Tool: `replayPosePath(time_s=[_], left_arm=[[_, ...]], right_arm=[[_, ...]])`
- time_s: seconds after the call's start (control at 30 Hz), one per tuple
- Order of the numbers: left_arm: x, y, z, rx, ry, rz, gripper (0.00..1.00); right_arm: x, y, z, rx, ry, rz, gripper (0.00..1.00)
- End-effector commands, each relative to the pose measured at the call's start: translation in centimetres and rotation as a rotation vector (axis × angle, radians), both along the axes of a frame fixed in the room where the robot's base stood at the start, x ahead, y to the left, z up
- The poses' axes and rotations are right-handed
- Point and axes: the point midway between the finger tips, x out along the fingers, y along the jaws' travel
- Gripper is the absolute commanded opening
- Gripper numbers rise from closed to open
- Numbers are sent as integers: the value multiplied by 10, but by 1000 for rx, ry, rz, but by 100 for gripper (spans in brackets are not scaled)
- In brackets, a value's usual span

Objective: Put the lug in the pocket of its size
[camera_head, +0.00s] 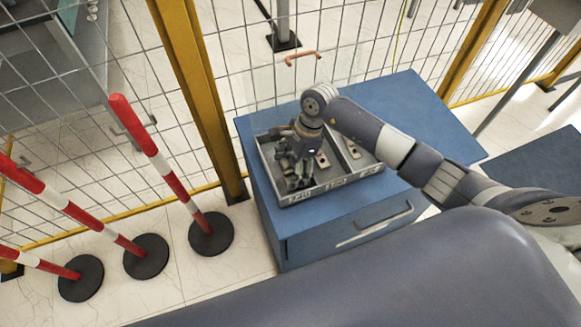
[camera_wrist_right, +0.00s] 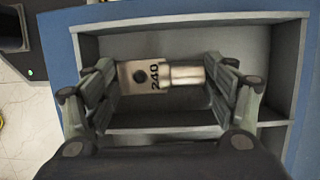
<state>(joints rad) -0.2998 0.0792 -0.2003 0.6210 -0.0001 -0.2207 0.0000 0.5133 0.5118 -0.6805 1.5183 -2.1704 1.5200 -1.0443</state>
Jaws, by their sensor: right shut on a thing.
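A metal lug (camera_wrist_right: 165,76) with a flat holed palm and a round barrel shows in the right wrist view. It is marked 240. My right gripper (camera_wrist_right: 166,84) is shut on it, one finger at each end. In the head view my right gripper (camera_head: 297,175) points down over the left pocket of a grey tray (camera_head: 333,190) and hides the held lug. Whether the lug touches the pocket floor I cannot tell. The tray's front wall carries pocket labels too small to read surely. My left gripper is not in view.
Another lug (camera_head: 322,160) lies in the middle pocket and one more (camera_head: 353,149) in the right pocket. The tray stands on a blue cabinet (camera_head: 405,100) with free top behind and to the right. A mesh fence and red-and-white posts (camera_head: 155,150) stand at left.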

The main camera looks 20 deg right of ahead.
Motion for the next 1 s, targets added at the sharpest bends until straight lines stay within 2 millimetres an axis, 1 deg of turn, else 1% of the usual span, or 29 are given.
replayPosePath(time_s=[0.07,0.1,0.13,0.47,0.57,0.67,0.9,1.0], left_arm=[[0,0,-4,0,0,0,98],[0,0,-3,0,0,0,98],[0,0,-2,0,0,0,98],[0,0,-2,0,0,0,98],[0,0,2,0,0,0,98],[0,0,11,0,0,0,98],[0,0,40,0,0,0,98],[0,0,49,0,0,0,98]], right_arm=[[0,0,-4,0,-1,0,52],[0,0,-2,0,0,0,84],[0,0,-2,0,0,0,86],[0,0,-2,0,0,0,86],[0,0,2,1,0,0,86],[1,-4,16,-1,-2,-1,86],[3,-19,67,-2,-3,0,86],[4,-25,85,-1,-3,-1,86]])
